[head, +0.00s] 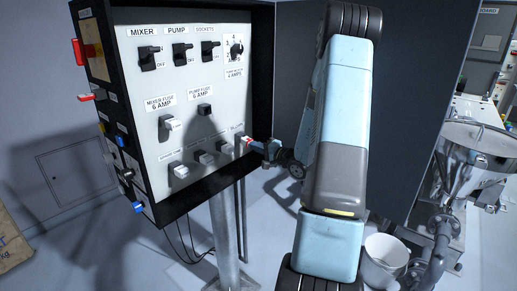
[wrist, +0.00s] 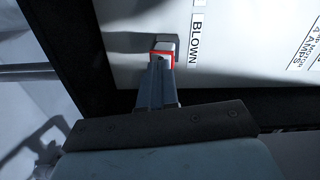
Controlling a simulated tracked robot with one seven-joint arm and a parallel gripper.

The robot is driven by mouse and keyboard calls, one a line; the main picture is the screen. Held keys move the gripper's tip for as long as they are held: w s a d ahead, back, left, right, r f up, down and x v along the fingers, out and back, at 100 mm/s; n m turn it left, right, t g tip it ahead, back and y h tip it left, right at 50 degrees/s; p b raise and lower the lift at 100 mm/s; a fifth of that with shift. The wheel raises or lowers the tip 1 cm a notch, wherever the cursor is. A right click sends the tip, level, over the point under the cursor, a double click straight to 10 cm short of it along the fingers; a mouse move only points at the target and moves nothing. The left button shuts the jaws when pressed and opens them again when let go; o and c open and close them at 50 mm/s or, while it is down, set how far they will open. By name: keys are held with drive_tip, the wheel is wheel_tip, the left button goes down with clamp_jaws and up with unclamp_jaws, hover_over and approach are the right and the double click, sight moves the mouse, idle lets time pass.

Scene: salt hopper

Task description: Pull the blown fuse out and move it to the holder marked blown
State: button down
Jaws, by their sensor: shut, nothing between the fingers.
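My gripper (head: 256,144) reaches the lower right corner of the panel, at the position marked BLOWN. In the wrist view its narrow grey fingers (wrist: 160,75) are together, with their tips right against or just in front of a pale block with a red edge (wrist: 164,46). This block sits at the panel beside the BLOWN label (wrist: 197,22). I cannot tell whether the tips touch it. The pump fuse position (head: 204,110) shows only a dark block with no white carrier. A white fuse carrier (head: 170,124) sits at the mixer fuse position.
Several pale carriers or holders (head: 201,156) line the panel's lower row, left of my gripper. Switches (head: 150,58) are above on the panel (head: 130,105). A post (head: 224,230) stands below. A steel hopper (head: 478,150) and white bucket (head: 385,256) are at right.

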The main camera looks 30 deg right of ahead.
drive_tip(key=shift+w+a, duration=0.15)
drive_tip(key=shift+w, duration=0.15)
idle(0.5)
drive_tip(key=shift+s, duration=0.1)
drive_tip(key=v, duration=1.6)
drive_tip(key=shift+s, duration=0.1)
idle(1.2)
